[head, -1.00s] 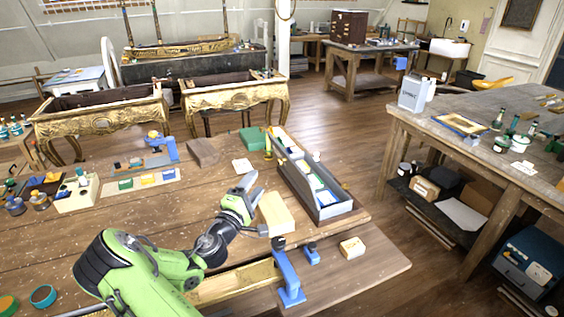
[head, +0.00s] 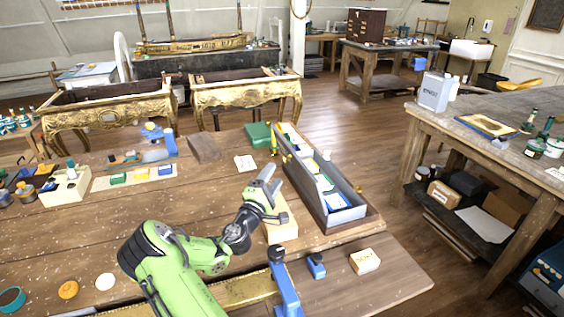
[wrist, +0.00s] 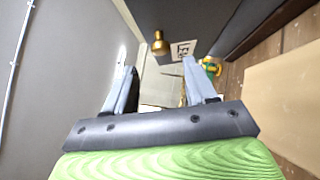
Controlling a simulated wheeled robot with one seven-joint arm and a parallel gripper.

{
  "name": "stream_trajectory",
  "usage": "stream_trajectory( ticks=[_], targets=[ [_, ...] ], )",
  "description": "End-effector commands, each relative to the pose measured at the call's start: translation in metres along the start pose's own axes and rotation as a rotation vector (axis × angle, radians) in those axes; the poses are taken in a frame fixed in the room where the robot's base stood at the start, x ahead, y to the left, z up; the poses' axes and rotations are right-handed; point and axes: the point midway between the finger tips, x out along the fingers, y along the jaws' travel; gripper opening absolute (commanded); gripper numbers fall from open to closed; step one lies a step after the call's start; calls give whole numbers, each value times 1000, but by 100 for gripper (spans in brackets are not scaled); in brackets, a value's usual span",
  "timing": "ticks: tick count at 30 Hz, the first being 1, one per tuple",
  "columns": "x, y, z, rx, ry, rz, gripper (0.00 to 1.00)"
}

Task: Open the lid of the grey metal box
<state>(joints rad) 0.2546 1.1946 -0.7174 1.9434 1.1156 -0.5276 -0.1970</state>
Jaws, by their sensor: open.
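A long grey metal box (head: 322,212) stands on the workbench, right of my gripper. Its top looks open in the head view, with blue, white, green and yellow pieces inside; I cannot make out its lid for sure. A small brass knob (head: 357,189) shows at its right side. My gripper (head: 270,177) is open and empty, just left of the box, above a pale wooden block (head: 285,231). In the wrist view my gripper (wrist: 158,75) has its fingers apart, with a brass knob (wrist: 157,43) on a dark grey surface beyond them.
A green box (head: 258,134) stands behind the gripper, near a white card (head: 245,163). A blue clamp (head: 286,290) and a small pale block (head: 365,261) lie at the front. A second table (head: 440,122) stands right across a floor gap.

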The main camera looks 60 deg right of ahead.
Motion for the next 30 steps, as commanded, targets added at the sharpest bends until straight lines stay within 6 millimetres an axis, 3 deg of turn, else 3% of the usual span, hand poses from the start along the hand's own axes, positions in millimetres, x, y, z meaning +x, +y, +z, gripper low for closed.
stream_trajectory(
  ticks=[3, 9, 19, 30],
  targets=[
    [32, 3, 2, 3, -3, 2, 56],
    [65, 2, 1, 1, 0, 0, 56],
    [71, 0, 0, -2, 1, -1, 56],
    [71, 0, 0, -1, 0, -1, 0]
  ],
)
